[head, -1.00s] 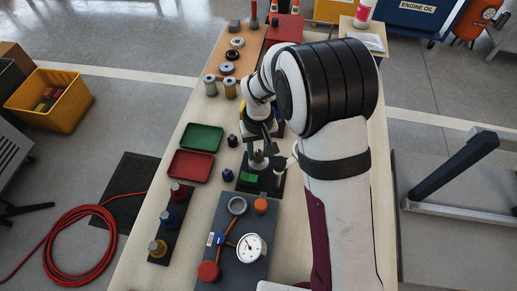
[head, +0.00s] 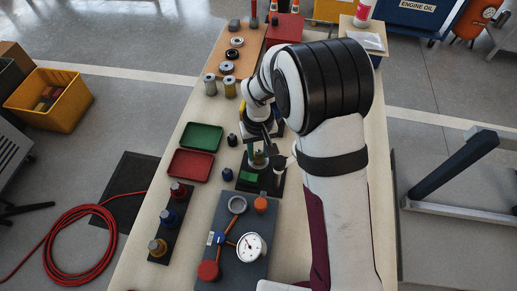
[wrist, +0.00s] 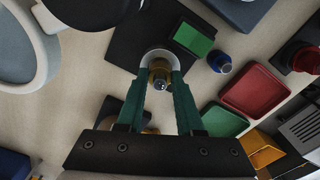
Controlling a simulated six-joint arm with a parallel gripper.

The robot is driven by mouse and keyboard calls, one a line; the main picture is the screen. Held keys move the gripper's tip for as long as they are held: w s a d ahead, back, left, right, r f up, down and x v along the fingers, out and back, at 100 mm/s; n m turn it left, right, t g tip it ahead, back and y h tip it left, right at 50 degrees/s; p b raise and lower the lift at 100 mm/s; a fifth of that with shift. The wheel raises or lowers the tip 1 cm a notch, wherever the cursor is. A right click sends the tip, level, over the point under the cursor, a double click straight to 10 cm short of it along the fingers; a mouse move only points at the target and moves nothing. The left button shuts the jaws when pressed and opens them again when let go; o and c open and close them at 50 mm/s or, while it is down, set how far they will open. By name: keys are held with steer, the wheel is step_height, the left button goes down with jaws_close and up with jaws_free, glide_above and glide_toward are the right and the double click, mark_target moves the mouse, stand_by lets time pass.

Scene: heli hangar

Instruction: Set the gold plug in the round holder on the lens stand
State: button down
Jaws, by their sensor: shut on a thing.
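My gripper (wrist: 160,82) has two green fingers shut on the gold plug (wrist: 160,68). The plug shows end-on between the fingertips, in line with the round holder (wrist: 153,55), whose pale rim shows around and behind it. I cannot tell whether the plug is inside the holder or just above it. The lens stand has a black base (wrist: 132,42) with a green block (wrist: 194,39). In the head view the base (head: 244,187) lies below my gripper (head: 259,155), and the arm partly hides the stand.
A blue-topped piece (head: 227,174) and a black one (head: 232,140) stand left of the stand. Red (head: 190,164) and green (head: 201,138) trays lie further left. A grey board with a dial gauge (head: 250,247) is nearer. A large pale ring (wrist: 52,50) shows in the wrist view.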

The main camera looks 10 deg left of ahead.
steer(key=shift+f, duration=0.55)
steer(key=shift+c, duration=2.3)
jaws_free()
steer(key=shift+r, duration=3.5)
steer(key=s+d+r+m, duration=0.4)
steer(key=s+d+r, duration=0.3)
steer(key=d+r, duration=0.1)
steer(key=s+d+r+m+y, duration=0.1)
steer(key=s+d+m, duration=0.2)
steer(key=s, duration=0.5)
steer(key=s+d+r+m, duration=0.1)
steer(key=s+d+m, duration=0.2)
steer(key=s, duration=0.5)
steer(key=shift+s+d+r+m+y, duration=0.3)
steer(key=shift+r+y, duration=0.1)
